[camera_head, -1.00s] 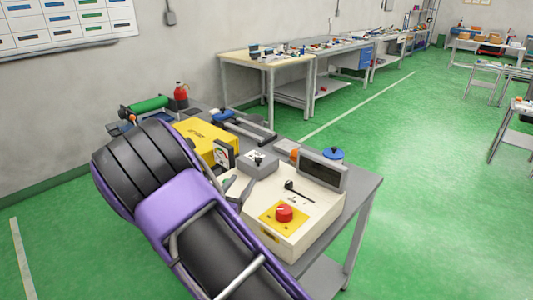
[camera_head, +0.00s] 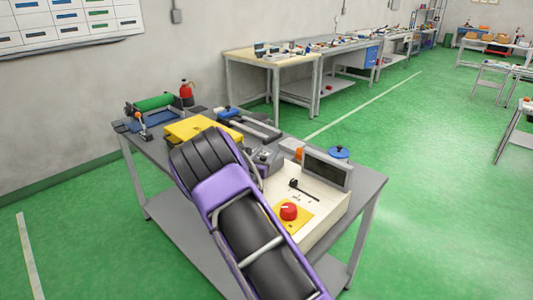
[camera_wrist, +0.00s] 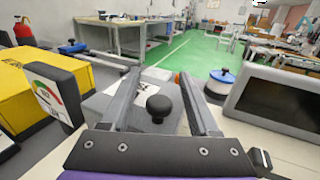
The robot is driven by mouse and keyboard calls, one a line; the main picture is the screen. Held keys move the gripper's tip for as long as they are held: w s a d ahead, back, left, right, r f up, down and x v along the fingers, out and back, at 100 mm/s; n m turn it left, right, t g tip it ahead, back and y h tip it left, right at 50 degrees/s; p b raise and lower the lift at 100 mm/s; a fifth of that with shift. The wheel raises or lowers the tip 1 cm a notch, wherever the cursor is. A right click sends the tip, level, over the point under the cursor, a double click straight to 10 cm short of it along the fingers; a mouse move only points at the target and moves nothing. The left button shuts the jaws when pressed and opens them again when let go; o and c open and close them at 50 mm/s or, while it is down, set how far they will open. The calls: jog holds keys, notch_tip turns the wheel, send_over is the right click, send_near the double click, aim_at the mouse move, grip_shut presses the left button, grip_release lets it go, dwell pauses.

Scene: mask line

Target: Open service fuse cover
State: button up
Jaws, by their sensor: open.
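The service fuse cover appears to be the grey block (camera_wrist: 97,104) with a round black knob (camera_wrist: 158,104) on top, on the cream-coloured machine. My gripper (camera_wrist: 160,80) is open in the wrist view. Its two grey fingers stand on either side of the knob, with a gap to each side. I cannot tell whether the fingertips are at the knob's height. In the head view my purple and black arm hides most of the gripper and part of the cover. The cover looks shut.
The machine's panel has a red knob (camera_head: 289,211) and a black lever (camera_head: 304,190). A dark screen (camera_head: 327,169) stands at right, near a blue-topped round part (camera_head: 338,152). A yellow box (camera_head: 185,129) and a gauge (camera_wrist: 48,92) are at left.

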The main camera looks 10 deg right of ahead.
grip_shut()
dwell(0.4)
dwell(1.1)
